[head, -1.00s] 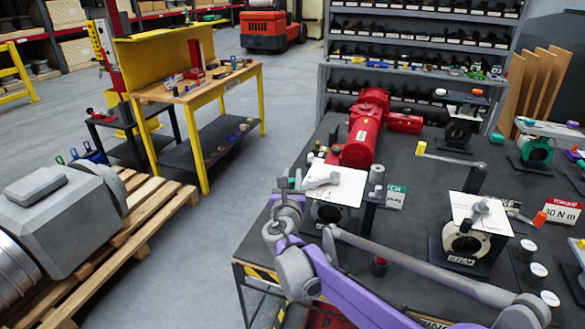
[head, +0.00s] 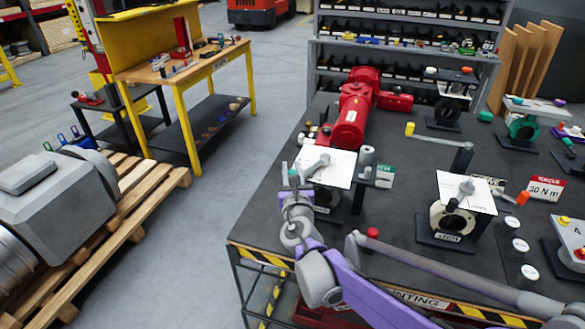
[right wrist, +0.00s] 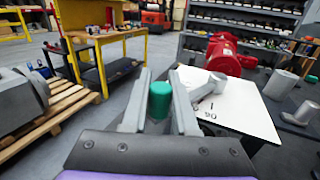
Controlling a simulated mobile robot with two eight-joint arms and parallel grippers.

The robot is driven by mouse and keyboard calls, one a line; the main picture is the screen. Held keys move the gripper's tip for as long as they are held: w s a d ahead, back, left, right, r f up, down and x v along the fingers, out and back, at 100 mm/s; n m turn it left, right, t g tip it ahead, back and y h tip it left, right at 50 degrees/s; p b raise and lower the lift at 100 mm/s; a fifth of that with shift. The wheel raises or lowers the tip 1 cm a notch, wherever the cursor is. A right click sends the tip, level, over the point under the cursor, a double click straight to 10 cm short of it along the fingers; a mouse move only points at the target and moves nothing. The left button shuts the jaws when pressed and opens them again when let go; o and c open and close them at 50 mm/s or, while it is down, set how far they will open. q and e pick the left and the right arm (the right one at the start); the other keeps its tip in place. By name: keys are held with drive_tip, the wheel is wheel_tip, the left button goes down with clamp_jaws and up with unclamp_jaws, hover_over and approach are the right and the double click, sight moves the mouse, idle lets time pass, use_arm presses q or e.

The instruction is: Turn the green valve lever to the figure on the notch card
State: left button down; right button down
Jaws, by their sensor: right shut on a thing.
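The green valve is a dark-based block with a white scale plate (head: 335,176) on top, at the left end of the dark table. Its grey lever (right wrist: 213,87) runs from the hub on the plate to a green knob (right wrist: 160,100) beyond the plate's left edge. My right gripper (head: 293,172) is at that knob; in the right wrist view its two fingers stand on either side of it, shut on it. Marks show on the plate, 90 among them. The notch card (head: 385,176) is a small green and white sign right of the valve; its figure is too small to read. My left gripper is not in view.
A grey post (head: 365,175) stands close right of the valve. A red actuator (head: 352,115) lies behind. The table's striped front edge (head: 262,258) is near my arm.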

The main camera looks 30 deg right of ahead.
drive_tip(key=shift+a+f, duration=0.1)
drive_tip(key=shift+a, duration=0.25)
drive_tip(key=c, duration=0.9)
unclamp_jaws()
drive_tip(key=shift+a, duration=0.1)
drive_tip(key=shift+c, duration=0.2)
drive_tip(key=shift+o, duration=1.2)
drive_tip(key=shift+a+r, duration=0.2)
drive_tip(key=shift+a, duration=0.05)
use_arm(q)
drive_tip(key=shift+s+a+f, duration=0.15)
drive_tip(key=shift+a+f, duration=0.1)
use_arm(e)
drive_tip(key=v, duration=1)
drive_tip(key=shift+s, duration=0.4)
